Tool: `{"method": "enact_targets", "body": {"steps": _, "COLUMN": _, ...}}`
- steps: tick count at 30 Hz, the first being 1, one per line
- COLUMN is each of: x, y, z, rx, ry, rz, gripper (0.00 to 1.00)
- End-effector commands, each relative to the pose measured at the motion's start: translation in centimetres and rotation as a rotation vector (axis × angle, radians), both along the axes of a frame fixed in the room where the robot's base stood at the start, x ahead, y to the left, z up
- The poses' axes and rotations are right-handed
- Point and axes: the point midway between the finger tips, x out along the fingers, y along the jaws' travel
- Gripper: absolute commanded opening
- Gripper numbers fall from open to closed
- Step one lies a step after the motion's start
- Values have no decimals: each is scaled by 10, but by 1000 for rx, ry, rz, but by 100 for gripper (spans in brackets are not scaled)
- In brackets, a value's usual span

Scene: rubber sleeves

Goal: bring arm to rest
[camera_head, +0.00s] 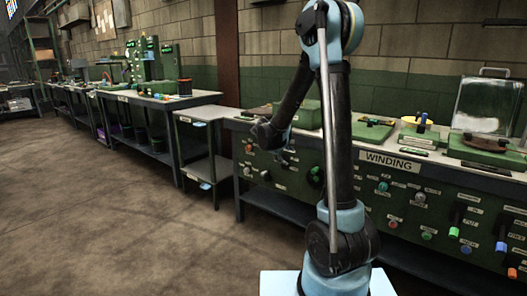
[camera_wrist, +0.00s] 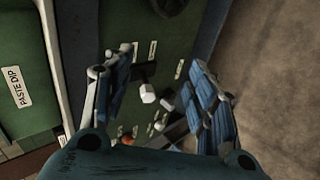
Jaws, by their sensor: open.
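My arm (camera_head: 338,140) rises from its light blue base and bends over at the top, in front of the green winding bench. Its far end hangs down to the left, beside the bench front, where the fingers are too small and dark to make out. In the wrist view my gripper (camera_wrist: 162,88) is open, its two blue-padded fingers spread apart with nothing held between them. Beyond the fingers is a green panel with a white knob (camera_wrist: 147,93) that shows in the gap. I cannot tell how far the knob is from the fingers.
The winding bench (camera_head: 383,162) has knobs and levers on its front. A glass-like case (camera_head: 484,105) and a yellow ring (camera_head: 416,121) sit on its top. A lower stand (camera_head: 203,150) and another bench (camera_head: 146,133) stand left. The floor (camera_head: 110,225) at left is clear.

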Motion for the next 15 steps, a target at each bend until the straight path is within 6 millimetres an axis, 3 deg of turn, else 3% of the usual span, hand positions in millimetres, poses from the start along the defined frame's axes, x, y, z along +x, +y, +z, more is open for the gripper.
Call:
{"method": "enact_targets", "body": {"steps": 3, "x": -28, "y": -20, "z": 12, "rx": 52, "ry": 17, "rz": -50, "gripper": 52}}
{"method": "enact_targets", "body": {"steps": 15, "x": -125, "y": -69, "z": 35, "rx": 233, "ry": 72, "rz": -212, "gripper": 52}}
